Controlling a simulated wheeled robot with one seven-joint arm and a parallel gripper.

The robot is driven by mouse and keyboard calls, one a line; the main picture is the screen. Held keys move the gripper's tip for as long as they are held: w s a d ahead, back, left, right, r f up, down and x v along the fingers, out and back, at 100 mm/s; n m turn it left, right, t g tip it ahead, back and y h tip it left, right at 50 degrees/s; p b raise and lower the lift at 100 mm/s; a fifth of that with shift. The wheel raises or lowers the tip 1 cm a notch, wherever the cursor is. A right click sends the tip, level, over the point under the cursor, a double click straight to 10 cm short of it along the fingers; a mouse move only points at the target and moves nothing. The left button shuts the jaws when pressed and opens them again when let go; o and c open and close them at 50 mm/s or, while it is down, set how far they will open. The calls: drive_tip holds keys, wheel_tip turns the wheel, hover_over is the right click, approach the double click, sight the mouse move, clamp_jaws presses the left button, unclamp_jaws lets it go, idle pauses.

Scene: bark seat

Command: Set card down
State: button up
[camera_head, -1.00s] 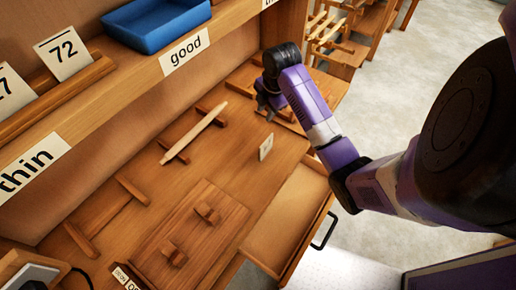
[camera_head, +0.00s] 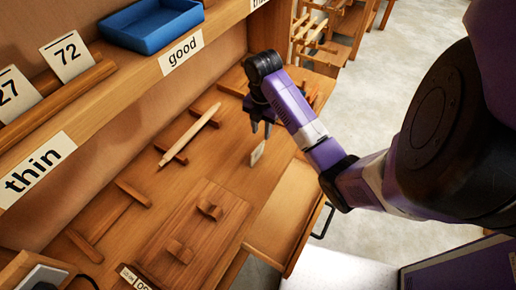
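A small pale card (camera_head: 257,154) is at the right part of the wooden bench top (camera_head: 235,178), near its front edge. It looks upright and slightly tilted; I cannot tell whether its lower edge fully touches the wood. My gripper (camera_head: 261,131) points down just above the card. Its two dark fingers show apart, with a small gap between their tips and the card's top edge. No card shows between the fingers.
A pale tapered rod (camera_head: 190,136) lies across wooden rests behind the card. A wooden block with two knobs (camera_head: 195,235) sits at the front left. The shelf holds a blue tray (camera_head: 150,24) and number cards (camera_head: 67,55). An open drawer (camera_head: 283,215) juts out at right.

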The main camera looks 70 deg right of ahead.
sight(262, 146)
drive_tip(key=f+b, duration=0.2)
drive_tip(key=shift+a+f, duration=0.3)
drive_tip(key=shift+a, duration=0.05)
drive_tip(key=shift+s+d+f, duration=0.15)
drive_tip(key=shift+f, duration=2.45)
drive_tip(key=shift+f, duration=0.15)
drive_tip(key=shift+c, duration=0.2)
clamp_jaws()
